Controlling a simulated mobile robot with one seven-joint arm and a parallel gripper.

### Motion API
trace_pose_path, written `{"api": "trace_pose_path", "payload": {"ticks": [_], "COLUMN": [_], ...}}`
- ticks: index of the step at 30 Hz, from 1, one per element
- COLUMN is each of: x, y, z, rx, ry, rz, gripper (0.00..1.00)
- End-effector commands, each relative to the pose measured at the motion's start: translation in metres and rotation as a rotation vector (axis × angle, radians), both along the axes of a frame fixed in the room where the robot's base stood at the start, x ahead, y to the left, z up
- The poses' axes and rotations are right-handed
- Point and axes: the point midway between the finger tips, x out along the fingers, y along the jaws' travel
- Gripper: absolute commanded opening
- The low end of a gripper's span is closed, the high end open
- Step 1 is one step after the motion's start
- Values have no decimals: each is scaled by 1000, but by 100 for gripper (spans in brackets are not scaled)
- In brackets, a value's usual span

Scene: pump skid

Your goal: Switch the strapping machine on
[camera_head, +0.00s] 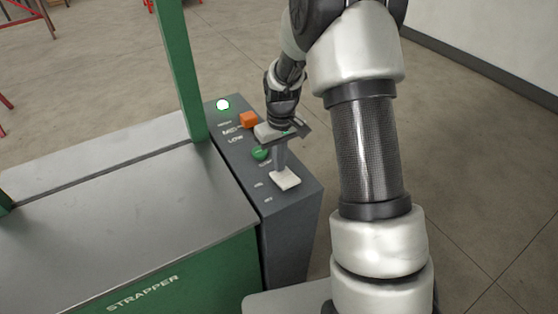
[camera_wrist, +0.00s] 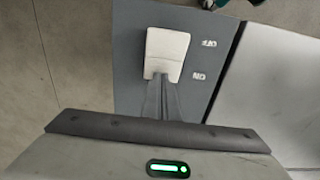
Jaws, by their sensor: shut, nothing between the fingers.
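The strapping machine (camera_head: 120,215) has a grey control panel along its right side. A white rocker switch (camera_head: 288,181) sits at the panel's near end, with two small labels beside it. It also shows in the wrist view (camera_wrist: 166,50), where the labels seem to read ON and OFF. My gripper (camera_head: 280,167) points down with its fingers together and empty. The fingertips (camera_wrist: 161,78) are at the rocker's far end, beside the ON label; they look to be touching it or just above.
An orange knob (camera_head: 249,119) and a green button (camera_head: 261,153) are on the panel beyond the switch, close to my gripper. A green post (camera_head: 180,70) rises left of the panel. The floor (camera_head: 480,190) to the right is clear.

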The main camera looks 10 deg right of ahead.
Motion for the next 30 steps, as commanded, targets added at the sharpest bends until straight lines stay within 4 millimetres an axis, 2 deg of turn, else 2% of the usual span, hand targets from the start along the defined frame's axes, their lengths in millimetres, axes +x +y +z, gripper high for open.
{"api": "trace_pose_path", "payload": {"ticks": [7, 17, 20, 30], "x": [-9, -10, -9, 0], "y": [-3, -3, -2, 4], "z": [4, 6, 16, 84], "rx": [0, 0, 1, 1], "ry": [0, 0, -2, -5], "rz": [1, 1, 1, 1], "gripper": [0, 0, 0, 0]}}
